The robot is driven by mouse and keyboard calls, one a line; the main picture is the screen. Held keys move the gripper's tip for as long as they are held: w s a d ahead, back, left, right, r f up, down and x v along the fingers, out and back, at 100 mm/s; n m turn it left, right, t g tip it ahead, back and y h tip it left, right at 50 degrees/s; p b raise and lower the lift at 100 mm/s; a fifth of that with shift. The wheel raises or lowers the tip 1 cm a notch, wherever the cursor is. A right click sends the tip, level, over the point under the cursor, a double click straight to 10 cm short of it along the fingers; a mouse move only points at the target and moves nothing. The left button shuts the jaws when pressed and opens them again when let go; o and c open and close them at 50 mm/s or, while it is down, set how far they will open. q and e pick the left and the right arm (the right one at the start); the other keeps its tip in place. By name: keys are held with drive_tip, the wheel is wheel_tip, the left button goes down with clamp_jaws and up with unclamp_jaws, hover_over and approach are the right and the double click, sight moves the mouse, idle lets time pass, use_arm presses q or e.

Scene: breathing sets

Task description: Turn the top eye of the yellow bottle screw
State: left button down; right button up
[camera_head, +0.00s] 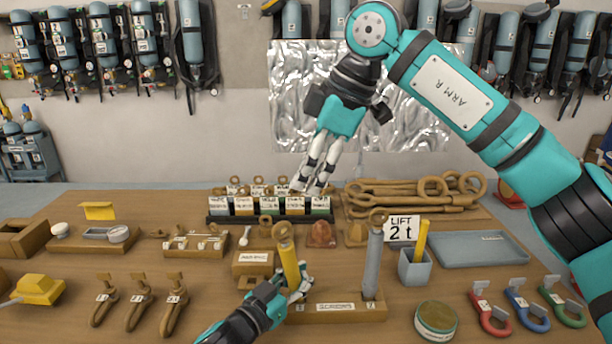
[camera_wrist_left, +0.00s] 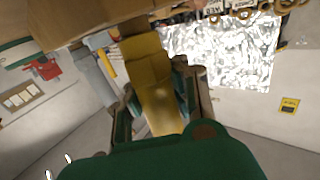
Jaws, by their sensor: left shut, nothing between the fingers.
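The yellow bottle screw (camera_head: 289,262) stands upright in a wooden stand (camera_head: 335,310), with its brown top eye (camera_head: 282,231) uppermost. A grey bottle screw (camera_head: 373,265) stands at the right end of the same stand. My left gripper (camera_head: 300,290) is low beside the yellow body, well below the top eye. In the left wrist view the yellow body (camera_wrist_left: 150,70) fills the space in front of the fingers; contact is unclear. The left gripper is shut, holding nothing. My right gripper (camera_head: 313,187) hangs pointing down above the labelled blocks, apart from both screws; its finger gap is unclear.
Right of the stand are a "LIFT 2 t" card (camera_head: 401,229), a grey cup (camera_head: 415,268), a round tin (camera_head: 436,319) and coloured shackles (camera_head: 527,311). Brown shackles (camera_head: 138,304) lie left. A labelled wooden block (camera_head: 253,262) is close behind the left gripper.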

sight(283, 239)
drive_tip(key=w+a+n+g+h, duration=0.1)
drive_tip(key=a+n+h, duration=0.3)
drive_tip(key=n, duration=0.1)
drive_tip(key=f, duration=1.1)
drive_tip(key=shift+w+a+f, duration=0.2)
drive_tip(key=shift+w+a, duration=0.15)
drive_tip(key=shift+w, duration=0.05)
clamp_jaws()
drive_tip(key=shift+r, duration=0.1)
